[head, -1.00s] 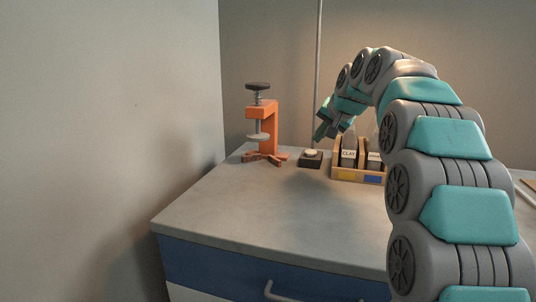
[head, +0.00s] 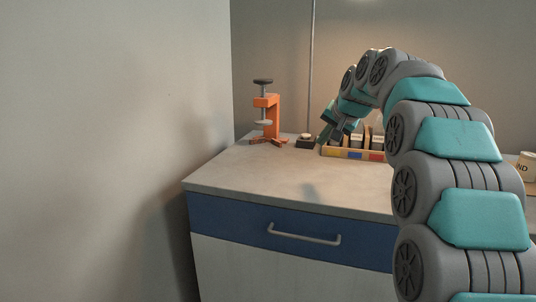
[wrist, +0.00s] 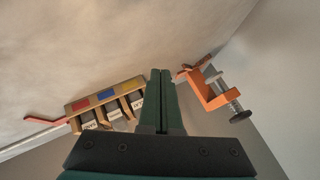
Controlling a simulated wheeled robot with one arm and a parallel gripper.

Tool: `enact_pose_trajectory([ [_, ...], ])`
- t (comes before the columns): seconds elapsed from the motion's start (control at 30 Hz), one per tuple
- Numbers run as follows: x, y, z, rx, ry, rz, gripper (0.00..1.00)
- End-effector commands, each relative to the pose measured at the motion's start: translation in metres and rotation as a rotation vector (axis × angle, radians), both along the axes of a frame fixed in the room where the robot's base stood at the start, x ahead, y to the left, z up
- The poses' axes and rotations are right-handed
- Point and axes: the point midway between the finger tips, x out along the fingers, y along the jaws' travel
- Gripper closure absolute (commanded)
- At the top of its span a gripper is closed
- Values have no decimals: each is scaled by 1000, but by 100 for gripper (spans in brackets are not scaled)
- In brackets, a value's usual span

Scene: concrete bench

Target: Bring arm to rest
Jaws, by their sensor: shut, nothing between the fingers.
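My arm arches over the right side of the head view, with my gripper (head: 325,138) at its end pointing down and left over the back of the bench (head: 270,172). In the wrist view my gripper (wrist: 160,72) has its two dark green fingers side by side, shut, with nothing between them. I cannot tell the exact height above the bench.
A cup marked "ND" (head: 526,166) is at the far right. The bench's front area is clear; a wall rises at left.

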Motion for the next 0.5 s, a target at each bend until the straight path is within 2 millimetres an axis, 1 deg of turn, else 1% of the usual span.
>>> enact_pose_trajectory([
  [0.27,-27,6,-21,-29,61,26,100],
  [0.37,-42,9,-28,-43,86,39,100],
  [0.5,-68,12,-47,-71,139,64,100],
])
